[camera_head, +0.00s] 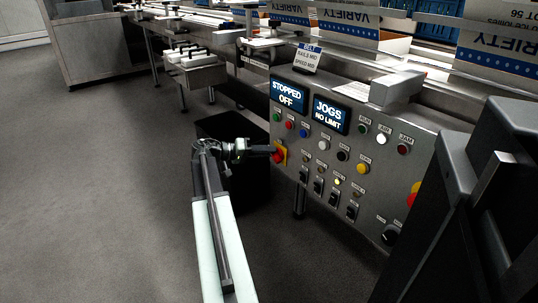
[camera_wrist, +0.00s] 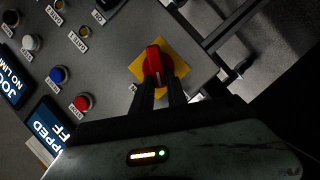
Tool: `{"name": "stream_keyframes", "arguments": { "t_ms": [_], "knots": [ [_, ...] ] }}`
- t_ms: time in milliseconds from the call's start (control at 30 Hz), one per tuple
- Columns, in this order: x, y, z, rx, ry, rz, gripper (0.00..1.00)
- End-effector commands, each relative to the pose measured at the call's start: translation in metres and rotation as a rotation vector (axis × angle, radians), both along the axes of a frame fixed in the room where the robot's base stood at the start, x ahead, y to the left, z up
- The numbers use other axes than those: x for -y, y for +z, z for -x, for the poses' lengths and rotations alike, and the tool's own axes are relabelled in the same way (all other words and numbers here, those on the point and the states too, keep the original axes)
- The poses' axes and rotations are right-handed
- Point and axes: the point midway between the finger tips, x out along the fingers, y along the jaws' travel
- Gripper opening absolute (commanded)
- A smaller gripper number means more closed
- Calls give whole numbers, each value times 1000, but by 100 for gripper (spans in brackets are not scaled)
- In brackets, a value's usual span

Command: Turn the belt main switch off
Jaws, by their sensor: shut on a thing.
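The belt main switch (camera_wrist: 153,62) is a red rotary handle on a yellow square plate (camera_wrist: 178,52), at the lower left of the steel control panel. It also shows in the head view (camera_head: 278,155). My gripper (camera_wrist: 157,82) is shut on the red handle, with one dark finger on each side of it. In the head view my gripper (camera_head: 268,150) reaches the panel from the left. The left display (camera_head: 289,97) reads "STOPPED OFF". The handle's angle is clear only in the wrist view, where it stands nearly upright in the picture.
The control panel (camera_head: 350,205) carries several buttons, lamps and toggle switches close to the handle. A second display (camera_head: 330,114) reads "JOGS NO LIMIT". A black bin (camera_head: 226,128) stands behind my arm. The grey floor (camera_head: 110,200) at left is clear.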

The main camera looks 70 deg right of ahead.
Motion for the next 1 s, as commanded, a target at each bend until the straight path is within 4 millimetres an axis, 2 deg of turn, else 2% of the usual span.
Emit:
{"name": "stream_keyframes", "arguments": {
  "t_ms": [33,300,867,900,967,1000],
  "knots": [
    [-1,-5,4,-19,-13,-18,0],
    [-1,-6,3,-102,-14,-74,0],
    [-1,-5,3,-126,-14,-90,0],
    [-1,-5,3,-126,-14,-90,24],
    [-1,-5,3,-126,-14,-90,40],
    [-1,-5,3,-126,-14,-89,40]
  ]
}}
